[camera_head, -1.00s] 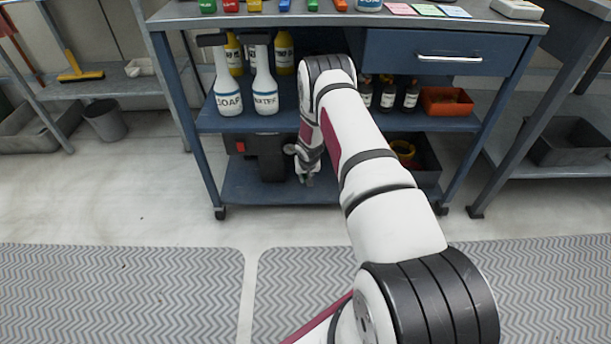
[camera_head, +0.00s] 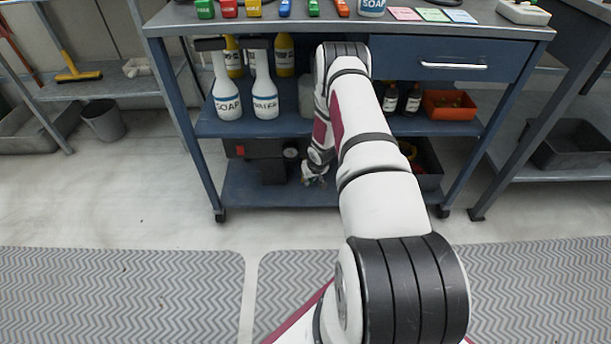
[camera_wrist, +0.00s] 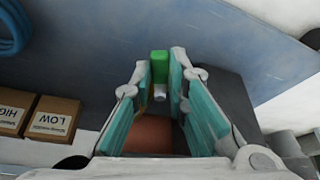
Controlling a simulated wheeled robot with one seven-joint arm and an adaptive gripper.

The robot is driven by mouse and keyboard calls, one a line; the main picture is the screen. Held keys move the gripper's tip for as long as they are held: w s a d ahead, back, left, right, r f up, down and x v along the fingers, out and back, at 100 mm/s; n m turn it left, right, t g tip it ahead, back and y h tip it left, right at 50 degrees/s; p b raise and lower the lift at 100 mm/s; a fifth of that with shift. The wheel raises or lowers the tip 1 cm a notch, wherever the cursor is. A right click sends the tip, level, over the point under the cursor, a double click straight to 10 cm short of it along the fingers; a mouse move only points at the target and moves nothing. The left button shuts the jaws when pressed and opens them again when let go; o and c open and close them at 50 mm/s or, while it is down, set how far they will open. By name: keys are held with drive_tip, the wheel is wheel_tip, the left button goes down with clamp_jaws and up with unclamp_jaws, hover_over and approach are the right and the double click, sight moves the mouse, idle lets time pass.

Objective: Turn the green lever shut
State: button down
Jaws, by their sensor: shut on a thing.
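The green lever (camera_wrist: 160,64) shows in the wrist view between the tips of my gripper (camera_wrist: 161,72), with a pale metal stub just below it. My gripper is shut on the lever; its teal-padded fingers stand on either side of it. In the head view my gripper (camera_head: 314,176) is low under the cart's middle shelf, beside a dark unit (camera_head: 265,160). The lever cannot be made out there, and the forearm covers part of the shelves. A brownish rounded surface (camera_wrist: 150,132) lies between the fingers in the wrist view.
A red-orange bin (camera_head: 449,105) is at right. The floor before the cart is clear.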

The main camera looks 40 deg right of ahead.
idle(0.3)
drive_tip(key=c, duration=1.6)
unclamp_jaws()
drive_tip(key=shift+o, duration=0.2)
drive_tip(key=d+v, duration=0.1)
drive_tip(key=v, duration=0.6)
drive_tip(key=shift+a+r, duration=0.25)
drive_tip(key=shift+a, duration=0.2)
drive_tip(key=shift+s, duration=0.1)
